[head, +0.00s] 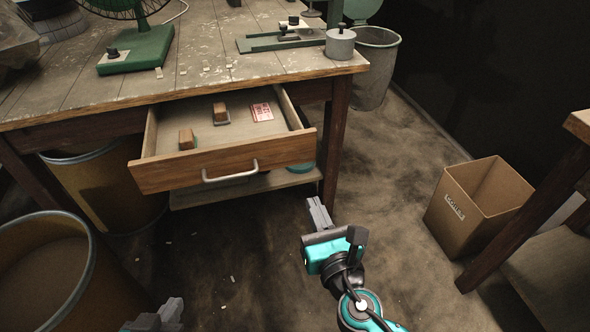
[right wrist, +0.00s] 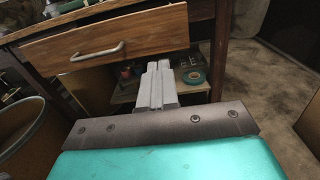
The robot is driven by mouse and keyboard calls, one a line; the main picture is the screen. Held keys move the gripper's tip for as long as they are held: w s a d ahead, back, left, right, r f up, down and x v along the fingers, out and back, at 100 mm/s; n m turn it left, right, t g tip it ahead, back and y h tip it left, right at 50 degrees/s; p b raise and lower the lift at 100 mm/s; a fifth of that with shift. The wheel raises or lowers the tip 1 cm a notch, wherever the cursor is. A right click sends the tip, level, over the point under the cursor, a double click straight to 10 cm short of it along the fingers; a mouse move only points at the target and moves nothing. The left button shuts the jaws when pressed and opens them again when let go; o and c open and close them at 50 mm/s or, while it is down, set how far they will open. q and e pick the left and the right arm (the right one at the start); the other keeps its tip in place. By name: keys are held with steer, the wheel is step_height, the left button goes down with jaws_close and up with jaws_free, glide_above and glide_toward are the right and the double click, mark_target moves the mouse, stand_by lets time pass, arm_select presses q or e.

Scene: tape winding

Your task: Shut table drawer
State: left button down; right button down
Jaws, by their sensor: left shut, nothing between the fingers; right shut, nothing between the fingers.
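The table drawer (head: 225,165) is pulled well out of the wooden table (head: 200,62). It holds two small brown-topped blocks (head: 187,139) and a red-and-white card (head: 262,112). Its metal handle (head: 230,172) is on the front. The drawer front (right wrist: 110,46) and handle (right wrist: 97,53) also show in the right wrist view. My right gripper (head: 319,211) is shut and empty, in front of the drawer's right end and apart from it. It also shows in the right wrist view (right wrist: 160,80). My left gripper (head: 172,308) is shut and empty at the bottom edge, far from the drawer.
Two barrels (head: 90,262) stand at the left, one partly under the table. A cardboard box (head: 455,215) and another table (head: 545,250) stand at the right. A lower shelf (head: 290,180) holds a green tape roll (right wrist: 194,77). The floor before the drawer is mostly clear.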

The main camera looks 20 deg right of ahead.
mark_target(291, 151)
steer(key=w, duration=1.3)
steer(key=shift+w+a+r, duration=0.1)
steer(key=shift+w+a, duration=0.05)
steer(key=shift+w, duration=0.2)
arm_select(q)
steer(key=shift+s+f, duration=0.15)
arm_select(e)
steer(key=shift+w, duration=0.15)
steer(key=shift+w, duration=0.1)
